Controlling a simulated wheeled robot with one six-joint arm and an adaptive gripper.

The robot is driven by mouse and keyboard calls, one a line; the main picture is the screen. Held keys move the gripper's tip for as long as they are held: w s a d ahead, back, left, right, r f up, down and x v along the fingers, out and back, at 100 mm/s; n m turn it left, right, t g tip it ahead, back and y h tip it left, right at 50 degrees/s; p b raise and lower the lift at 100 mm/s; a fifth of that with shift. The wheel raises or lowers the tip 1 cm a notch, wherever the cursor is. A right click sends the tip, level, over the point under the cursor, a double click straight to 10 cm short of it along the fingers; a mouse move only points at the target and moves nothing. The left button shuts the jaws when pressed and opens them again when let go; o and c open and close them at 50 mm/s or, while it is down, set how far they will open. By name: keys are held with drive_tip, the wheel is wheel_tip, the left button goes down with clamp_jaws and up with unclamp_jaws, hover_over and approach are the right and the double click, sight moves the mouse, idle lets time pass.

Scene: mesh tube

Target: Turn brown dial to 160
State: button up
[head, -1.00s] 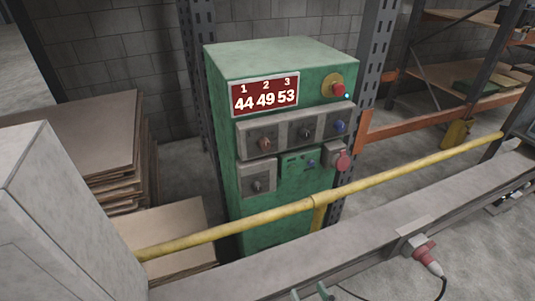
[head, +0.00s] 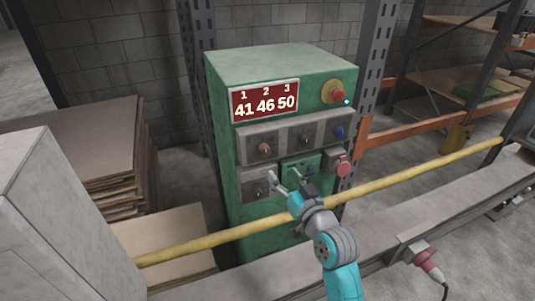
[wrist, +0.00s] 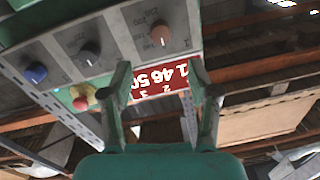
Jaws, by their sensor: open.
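The brown dial (head: 264,149) is the left knob on the upper grey panel of a green cabinet (head: 275,64). It also shows in the upside-down wrist view (wrist: 160,34), above and between the fingers. My gripper (head: 284,175) is open and empty, in front of the cabinet. In the head view it appears below and right of the brown dial, apart from it. In the wrist view my gripper's fingers (wrist: 160,72) are spread wide. The red display (head: 265,101) reads 41, 46, 50 under the numbers 1, 2, 3.
Another dial (head: 259,193) is on the lower left panel. A red button (head: 337,97) is at upper right. A yellow rail (head: 400,182) crosses before the cabinet.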

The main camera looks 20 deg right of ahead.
sight(266, 152)
drive_tip(key=w, duration=1.1)
drive_tip(key=shift+a+r, duration=0.1)
drive_tip(key=shift+a, duration=0.15)
clamp_jaws()
